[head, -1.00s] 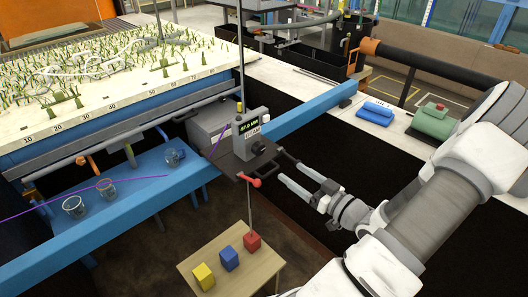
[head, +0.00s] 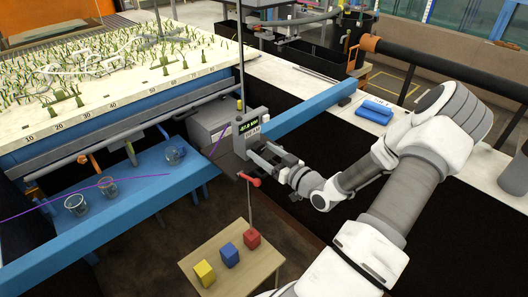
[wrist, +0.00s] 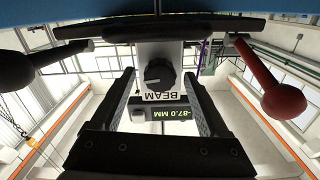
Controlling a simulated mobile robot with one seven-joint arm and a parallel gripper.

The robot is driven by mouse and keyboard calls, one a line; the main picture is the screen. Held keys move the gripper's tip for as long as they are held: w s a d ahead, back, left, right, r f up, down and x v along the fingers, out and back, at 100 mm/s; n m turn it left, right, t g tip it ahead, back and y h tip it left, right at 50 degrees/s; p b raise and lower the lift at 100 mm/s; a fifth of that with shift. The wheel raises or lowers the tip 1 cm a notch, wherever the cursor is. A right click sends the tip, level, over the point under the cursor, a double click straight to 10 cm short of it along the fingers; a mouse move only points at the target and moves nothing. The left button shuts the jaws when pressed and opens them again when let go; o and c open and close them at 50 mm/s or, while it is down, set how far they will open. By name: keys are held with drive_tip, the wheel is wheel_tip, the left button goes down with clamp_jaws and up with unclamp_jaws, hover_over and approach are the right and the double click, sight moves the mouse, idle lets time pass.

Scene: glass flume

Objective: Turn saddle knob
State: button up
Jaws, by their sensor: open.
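The saddle knob (wrist: 158,74) is a round black knob on the grey face of the BEAM gauge unit (head: 249,127). In the wrist view it sits near the middle, beside the display (wrist: 160,114), which reads -87.0 MM. My gripper (wrist: 158,77) is open, with one finger on each side of the knob in that view. Gaps show between the knob and both fingers, so it is not gripped. In the head view my gripper (head: 264,152) is right at the saddle's front, and its fingers hide the knob there.
A red-ended lever (head: 252,181) sticks out below the saddle, close to my gripper; its red end (wrist: 284,101) is right in the wrist view. A blue beam (head: 305,117) runs behind. A small table (head: 235,275) holds coloured cubes below. Beakers (head: 76,204) stand at left.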

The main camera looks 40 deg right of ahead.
clamp_jaws()
idle(0.3)
unclamp_jaws()
idle(0.3)
drive_tip(key=s+d+b, duration=0.1)
drive_tip(key=s+b, duration=0.1)
drive_tip(key=s, duration=1.5)
drive_tip(key=shift+s+d, duration=0.15)
drive_tip(key=shift+s, duration=0.05)
